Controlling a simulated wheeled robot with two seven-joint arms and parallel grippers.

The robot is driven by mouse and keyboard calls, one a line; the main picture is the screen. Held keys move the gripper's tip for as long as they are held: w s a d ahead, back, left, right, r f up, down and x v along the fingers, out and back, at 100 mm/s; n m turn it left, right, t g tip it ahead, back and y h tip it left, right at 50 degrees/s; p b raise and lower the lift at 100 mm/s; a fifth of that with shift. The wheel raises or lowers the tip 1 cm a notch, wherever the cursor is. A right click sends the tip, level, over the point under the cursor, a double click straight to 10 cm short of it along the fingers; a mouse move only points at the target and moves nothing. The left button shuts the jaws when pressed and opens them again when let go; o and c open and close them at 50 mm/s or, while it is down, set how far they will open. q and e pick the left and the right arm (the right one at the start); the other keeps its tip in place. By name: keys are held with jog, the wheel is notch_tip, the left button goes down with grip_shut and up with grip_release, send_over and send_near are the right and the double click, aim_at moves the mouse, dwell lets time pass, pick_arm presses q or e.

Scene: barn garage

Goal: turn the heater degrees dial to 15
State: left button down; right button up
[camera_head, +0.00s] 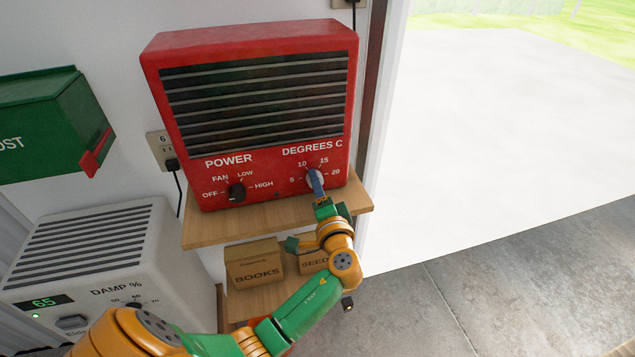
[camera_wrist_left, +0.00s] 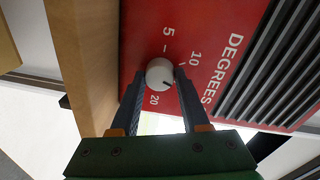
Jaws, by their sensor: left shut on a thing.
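The red heater (camera_head: 160,70) stands on a wooden shelf. Its degrees dial, a round white knob (camera_wrist_left: 160,72), shows in the left wrist view between the marks 5, 10 and 20. The knob's dark line points to the lower right there, between 10 and 20. The 15 mark is hidden by a finger in that view but shows in the head view. My left gripper (camera_head: 315,182) is shut on the knob, with one finger on each side (camera_wrist_left: 158,78). In the head view the fingers cover most of the knob. My right gripper is not in view.
The heater's black power knob (camera_head: 237,192) is left of the degrees dial. Boxes marked books (camera_head: 254,265) and seed (camera_head: 312,262) sit below the wooden shelf (camera_head: 215,232). A white dehumidifier (camera_head: 150,228) and green box (camera_head: 45,120) are at left. Open floor lies right.

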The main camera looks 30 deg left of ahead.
pick_arm(q)
jog(key=shift+r+m+p, duration=0.1)
jog(key=shift+m+p, duration=0.25)
jog(key=shift+m, duration=0.65)
jog(key=shift+c, duration=1.9)
grip_release()
jog(key=b+v, duration=0.2)
jog(key=v, duration=0.5)
